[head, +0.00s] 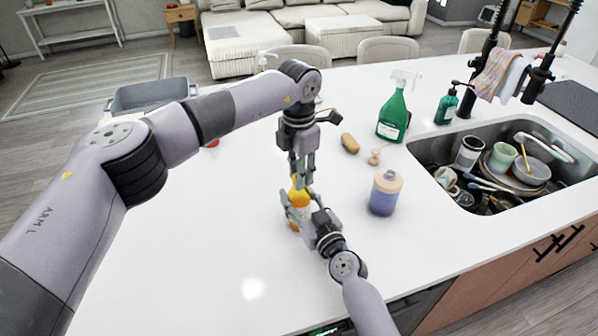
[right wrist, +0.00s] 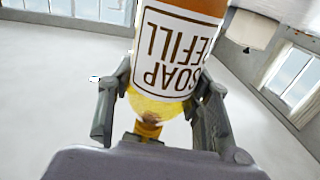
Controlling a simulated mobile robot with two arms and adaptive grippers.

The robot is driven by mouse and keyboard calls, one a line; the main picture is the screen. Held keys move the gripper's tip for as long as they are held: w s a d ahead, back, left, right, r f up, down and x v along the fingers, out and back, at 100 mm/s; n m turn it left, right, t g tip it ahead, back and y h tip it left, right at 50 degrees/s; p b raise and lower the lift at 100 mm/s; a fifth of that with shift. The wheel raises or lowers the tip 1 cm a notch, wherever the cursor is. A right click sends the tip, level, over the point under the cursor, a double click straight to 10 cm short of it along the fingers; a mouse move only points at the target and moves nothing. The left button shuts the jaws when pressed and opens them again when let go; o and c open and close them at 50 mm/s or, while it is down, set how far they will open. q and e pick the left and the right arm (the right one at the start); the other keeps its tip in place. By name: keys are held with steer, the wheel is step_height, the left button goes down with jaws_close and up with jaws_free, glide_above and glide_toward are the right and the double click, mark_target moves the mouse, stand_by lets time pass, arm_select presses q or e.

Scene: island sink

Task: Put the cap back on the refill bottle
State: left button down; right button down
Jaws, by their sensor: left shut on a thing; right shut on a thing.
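I cannot tell whether the cap touches the neck.
The sink (head: 440,150) holds dishes. The front left counter is clear.

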arm_select(q)
steer(key=m, duration=0.3)
steer(key=shift+m, duration=0.4)
steer(key=m, duration=0.5)
steer(key=c, duration=1.3)
jaws_free()
step_height(320, 180, up, 12)
